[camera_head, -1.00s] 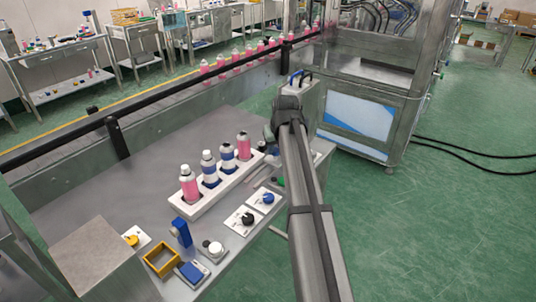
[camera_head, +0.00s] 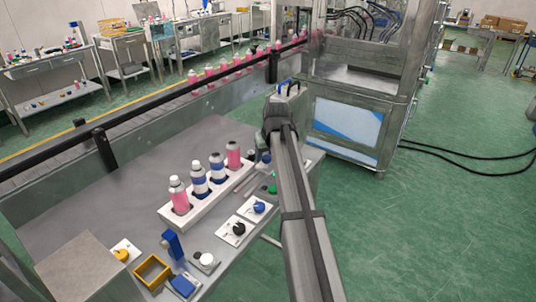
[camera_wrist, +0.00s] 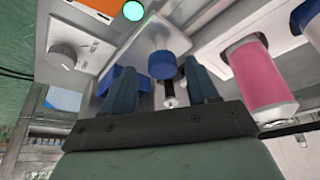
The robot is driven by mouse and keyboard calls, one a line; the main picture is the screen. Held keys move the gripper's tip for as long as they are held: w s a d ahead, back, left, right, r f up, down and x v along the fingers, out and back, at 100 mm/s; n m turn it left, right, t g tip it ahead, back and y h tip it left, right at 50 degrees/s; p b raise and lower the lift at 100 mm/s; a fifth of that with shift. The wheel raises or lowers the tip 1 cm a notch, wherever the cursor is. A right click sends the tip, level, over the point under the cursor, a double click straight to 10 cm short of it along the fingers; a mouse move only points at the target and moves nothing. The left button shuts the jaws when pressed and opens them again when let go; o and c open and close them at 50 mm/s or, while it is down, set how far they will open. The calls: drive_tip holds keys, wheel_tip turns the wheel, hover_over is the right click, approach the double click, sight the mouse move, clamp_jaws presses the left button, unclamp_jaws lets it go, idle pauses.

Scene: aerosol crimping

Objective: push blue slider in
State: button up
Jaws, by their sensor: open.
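In the wrist view my gripper (camera_wrist: 157,67) is open, with its two dark blue-grey fingers apart. A round blue knob-like piece (camera_wrist: 162,63) shows between the fingers, on a light grey plate. A blue block (camera_wrist: 116,77) lies partly behind the left finger. I cannot tell which of these is the slider, or whether a finger touches either. A short black rod with a pale tip (camera_wrist: 168,97) shows below the knob-like piece. In the head view my arm hides most of the gripper and the spot under it.
A white rack (camera_head: 200,210) holds pink and blue-white cans; a pink can (camera_wrist: 262,80) is close right in the wrist view. A blue knob (camera_head: 258,208), a black knob (camera_head: 239,229) and a yellow open box (camera_head: 153,272) are on the bench.

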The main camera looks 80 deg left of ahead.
drive_tip(key=v, duration=1.3)
drive_tip(key=shift+r, duration=0.35)
drive_tip(key=shift+w, duration=0.15)
